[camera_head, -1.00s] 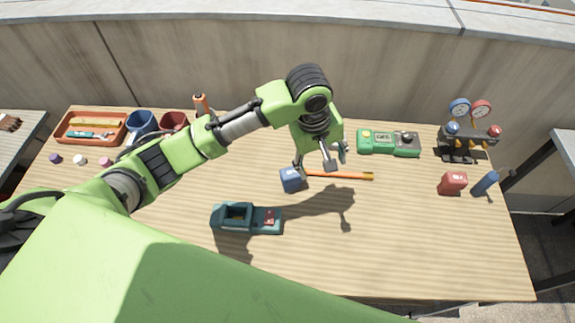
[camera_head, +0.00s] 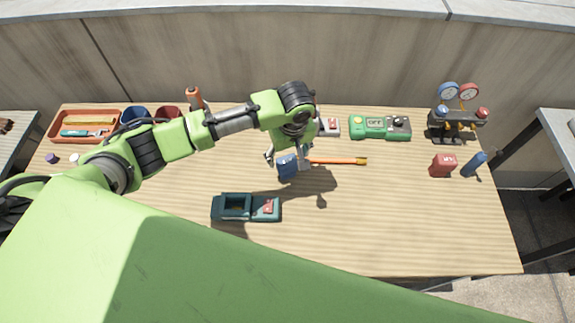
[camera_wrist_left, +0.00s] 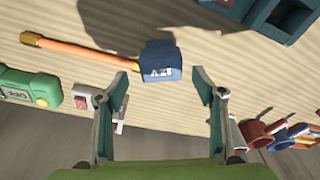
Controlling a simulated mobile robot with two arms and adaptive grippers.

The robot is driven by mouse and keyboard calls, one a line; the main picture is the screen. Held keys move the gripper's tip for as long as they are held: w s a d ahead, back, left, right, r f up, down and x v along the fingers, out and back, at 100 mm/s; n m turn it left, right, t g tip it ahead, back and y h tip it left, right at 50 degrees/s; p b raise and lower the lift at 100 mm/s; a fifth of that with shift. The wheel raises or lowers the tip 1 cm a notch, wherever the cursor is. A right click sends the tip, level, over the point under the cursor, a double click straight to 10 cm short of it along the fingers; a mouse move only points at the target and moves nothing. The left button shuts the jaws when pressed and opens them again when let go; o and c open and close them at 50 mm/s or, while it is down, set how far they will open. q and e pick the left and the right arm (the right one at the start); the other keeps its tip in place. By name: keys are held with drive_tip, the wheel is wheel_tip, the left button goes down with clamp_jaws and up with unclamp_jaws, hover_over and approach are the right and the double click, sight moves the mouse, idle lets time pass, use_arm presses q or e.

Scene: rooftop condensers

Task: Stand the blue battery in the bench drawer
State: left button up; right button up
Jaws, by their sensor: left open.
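The blue battery (camera_head: 288,167) is a small block on the wooden bench (camera_head: 400,225), left of an orange-handled tool. In the left wrist view the blue battery (camera_wrist_left: 160,65) shows pale lettering on its near side and lies just beyond the fingertips. My left gripper (camera_head: 287,155) is open, low over the bench at the battery; its two fingers (camera_wrist_left: 160,88) stand apart with nothing between them. A teal case (camera_head: 222,209) with an open compartment and a red part lies in front of the battery. I cannot tell whether it is the drawer. My right gripper is not in view.
The orange-handled tool (camera_head: 340,160) lies right beside the battery. Behind are a white-and-red item (camera_head: 330,126) and a green meter (camera_head: 372,127). The front right is clear.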

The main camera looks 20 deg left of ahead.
sight(288, 160)
use_arm(q)
drive_tip(key=shift+a+f, duration=0.2)
drive_tip(key=shift+f, duration=1.55)
drive_tip(key=c, duration=1.4)
drive_tip(key=shift+c, duration=0.7)
drive_tip(key=shift+w+r, duration=0.1)
drive_tip(key=shift+r, duration=0.1)
